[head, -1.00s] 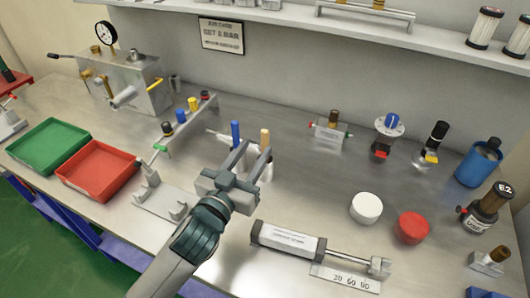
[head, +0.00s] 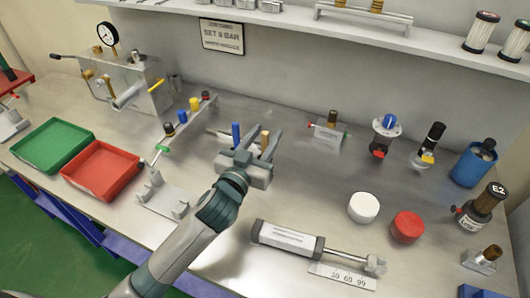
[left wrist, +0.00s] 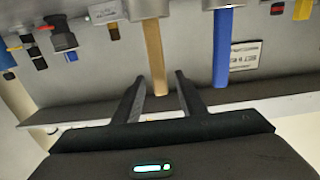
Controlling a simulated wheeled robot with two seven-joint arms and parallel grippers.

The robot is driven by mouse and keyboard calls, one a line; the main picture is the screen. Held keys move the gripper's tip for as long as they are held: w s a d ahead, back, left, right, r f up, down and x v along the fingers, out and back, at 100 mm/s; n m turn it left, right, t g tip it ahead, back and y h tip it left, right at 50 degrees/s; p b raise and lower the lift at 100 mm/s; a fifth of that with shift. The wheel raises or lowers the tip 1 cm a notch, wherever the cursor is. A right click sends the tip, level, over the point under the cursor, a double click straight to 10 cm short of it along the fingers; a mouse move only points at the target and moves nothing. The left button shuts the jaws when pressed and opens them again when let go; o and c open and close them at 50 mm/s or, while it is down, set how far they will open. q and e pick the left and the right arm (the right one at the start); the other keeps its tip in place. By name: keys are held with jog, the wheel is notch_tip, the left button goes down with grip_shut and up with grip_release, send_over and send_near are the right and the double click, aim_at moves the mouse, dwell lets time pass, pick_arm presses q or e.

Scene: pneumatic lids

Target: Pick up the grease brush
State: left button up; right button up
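A tan-handled tool (head: 265,138), which I take as the grease brush, stands upright beside a blue-handled tool (head: 236,134). Its lower end is hidden behind my gripper in the head view. My left gripper (head: 262,143) is open at the tan handle. In the left wrist view the tan handle (left wrist: 153,45) reaches down toward the gap between the open fingers (left wrist: 160,76), with space on both sides. The blue handle (left wrist: 222,50) is to the right, outside the fingers. My right gripper is not in view.
A rack with yellow and blue knobs (head: 194,104) stands left of the gripper. A cylinder (head: 285,240) lies in front, with white (head: 363,207) and red (head: 407,226) round caps to the right. Red (head: 101,170) and green (head: 52,146) trays are at left.

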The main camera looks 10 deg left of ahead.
pick_arm(q)
jog(key=w, duration=0.1)
jog(key=w+p, duration=0.1)
jog(key=w, duration=0.1)
jog(key=shift+w+d+r, duration=0.15)
jog(key=shift+d+r, duration=0.05)
jog(key=shift+d, duration=0.1)
jog(key=shift+w+f, duration=0.1)
jog(key=shift+w, duration=0.3)
grip_shut()
